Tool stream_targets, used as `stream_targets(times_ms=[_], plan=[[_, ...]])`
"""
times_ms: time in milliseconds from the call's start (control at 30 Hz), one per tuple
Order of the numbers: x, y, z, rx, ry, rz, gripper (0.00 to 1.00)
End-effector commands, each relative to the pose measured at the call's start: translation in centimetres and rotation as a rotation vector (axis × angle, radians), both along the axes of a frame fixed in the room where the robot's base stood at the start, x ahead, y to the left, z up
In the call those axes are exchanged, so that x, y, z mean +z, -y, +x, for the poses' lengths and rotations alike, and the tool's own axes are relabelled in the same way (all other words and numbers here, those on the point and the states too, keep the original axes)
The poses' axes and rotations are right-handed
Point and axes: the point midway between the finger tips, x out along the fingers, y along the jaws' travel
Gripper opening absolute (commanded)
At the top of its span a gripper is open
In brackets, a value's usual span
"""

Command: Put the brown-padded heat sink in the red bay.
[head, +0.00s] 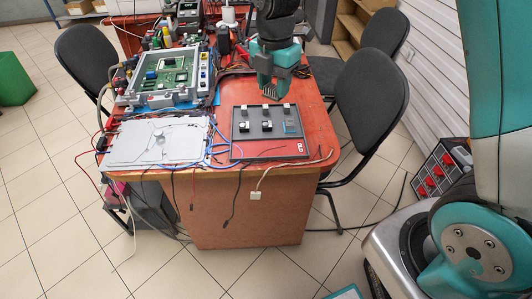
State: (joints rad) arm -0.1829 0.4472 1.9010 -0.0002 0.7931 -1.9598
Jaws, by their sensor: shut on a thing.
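My gripper (267,92) points down over the back of a dark board (243,150) on the red table. It is shut on a small grey, finned piece that looks like a heat sink; no brown pad can be made out on it. The piece appears to be above the board's back edge, but the exact gap cannot be told. Several small black and grey blocks stand on the board, and a blue mark shows at its right. A red patch (290,147) with small white marks lies at the board's front right; whether it is the red bay is unclear.
A pale grey plate (156,141) with loose wires lies left of the board. A framed green circuit board (172,74) is behind it. Cables hang over the front edge. Black chairs (370,97) stand close at the right. A box with red parts (441,170) is farther right.

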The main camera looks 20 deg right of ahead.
Motion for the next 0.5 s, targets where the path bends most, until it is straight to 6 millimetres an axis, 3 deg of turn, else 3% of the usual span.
stream_targets(times_ms=[100,300,400,500], plan=[[1.7,-1.1,-0.2,0.307,0.004,0.000,0.17],[3.6,-2.0,-0.6,0.618,0.001,0.000,0.17],[3.4,-2.2,-0.7,0.675,-0.001,0.000,0.17],[1.6,-2.2,-0.8,0.689,-0.006,0.000,0.17]])
